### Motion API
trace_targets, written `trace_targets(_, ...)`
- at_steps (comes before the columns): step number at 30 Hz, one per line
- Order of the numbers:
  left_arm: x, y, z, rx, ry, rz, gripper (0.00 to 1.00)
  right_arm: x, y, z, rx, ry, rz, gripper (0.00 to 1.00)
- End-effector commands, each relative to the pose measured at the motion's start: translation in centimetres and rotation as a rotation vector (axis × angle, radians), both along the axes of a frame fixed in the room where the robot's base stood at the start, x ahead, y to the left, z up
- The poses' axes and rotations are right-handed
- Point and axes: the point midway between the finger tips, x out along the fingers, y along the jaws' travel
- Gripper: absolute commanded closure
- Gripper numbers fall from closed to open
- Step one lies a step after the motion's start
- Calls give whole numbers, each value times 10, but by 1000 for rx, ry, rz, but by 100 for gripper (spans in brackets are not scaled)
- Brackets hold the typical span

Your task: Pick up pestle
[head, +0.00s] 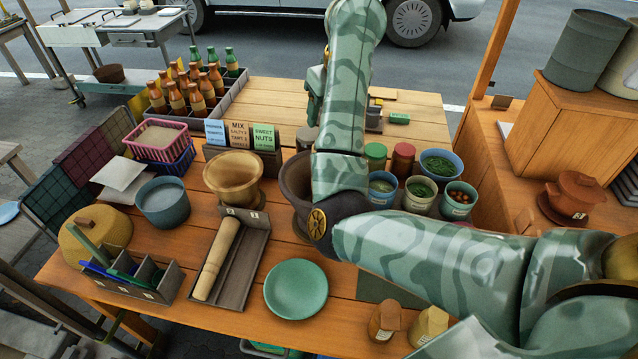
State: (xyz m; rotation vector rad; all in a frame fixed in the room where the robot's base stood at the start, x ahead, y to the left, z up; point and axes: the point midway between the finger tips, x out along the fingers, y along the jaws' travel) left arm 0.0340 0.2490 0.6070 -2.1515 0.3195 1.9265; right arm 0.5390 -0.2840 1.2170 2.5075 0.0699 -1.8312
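The pestle (217,258) is a pale wooden rod lying lengthwise in a narrow grey-brown tray (252,257) on the wooden table. A tan clay mortar (234,178) stands just behind the tray. A darker brown mortar (296,186) stands to its right, partly hidden by my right arm. My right arm comes in from the right, bends over the table middle and rises out of the top edge; I see no fingertips. My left arm and gripper are not in view. Nothing touches the pestle but its tray.
A green plate (296,289) lies right of the tray; a divided utensil box (140,283) is left of it. A blue-grey pot (163,202) and crate of bottles (156,116) stand farther back. Spice bowls (420,195) stand right of my arm.

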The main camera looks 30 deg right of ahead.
Motion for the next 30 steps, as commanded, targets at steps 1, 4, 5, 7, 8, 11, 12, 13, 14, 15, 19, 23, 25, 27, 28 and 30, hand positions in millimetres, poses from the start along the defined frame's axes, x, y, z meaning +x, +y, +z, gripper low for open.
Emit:
trace_targets(1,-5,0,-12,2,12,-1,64,3,0,-13,1,3,0,37)
trace_targets(4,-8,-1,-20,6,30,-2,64,11,-4,-24,3,7,0,37)
trace_targets(5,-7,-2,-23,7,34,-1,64,15,-6,-28,4,10,0,37)
trace_targets(7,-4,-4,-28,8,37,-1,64,21,-8,-37,4,13,-1,37)
trace_targets(8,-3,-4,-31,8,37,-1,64,23,-9,-41,3,14,0,37)
trace_targets(11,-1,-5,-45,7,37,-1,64,27,-10,-61,1,17,1,37)
trace_targets(12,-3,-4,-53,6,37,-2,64,28,-9,-72,0,16,0,37)
trace_targets(13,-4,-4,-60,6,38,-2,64,30,-8,-79,-1,15,0,37)
trace_targets(14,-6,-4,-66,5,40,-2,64,31,-8,-86,-1,15,0,37)
trace_targets(15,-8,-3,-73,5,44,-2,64,33,-7,-96,-1,15,0,37)
trace_targets(19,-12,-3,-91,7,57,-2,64,44,-7,-123,1,16,1,37)
trace_targets(23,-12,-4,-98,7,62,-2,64,51,-7,-135,2,14,1,37)
trace_targets(25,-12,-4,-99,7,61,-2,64,51,-6,-137,2,12,0,37)
trace_targets(27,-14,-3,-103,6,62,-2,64,51,-6,-142,2,12,0,37)
trace_targets(28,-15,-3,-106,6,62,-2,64,52,-6,-146,0,12,0,37)
trace_targets(30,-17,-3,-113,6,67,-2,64,54,-6,-159,-1,13,1,37)
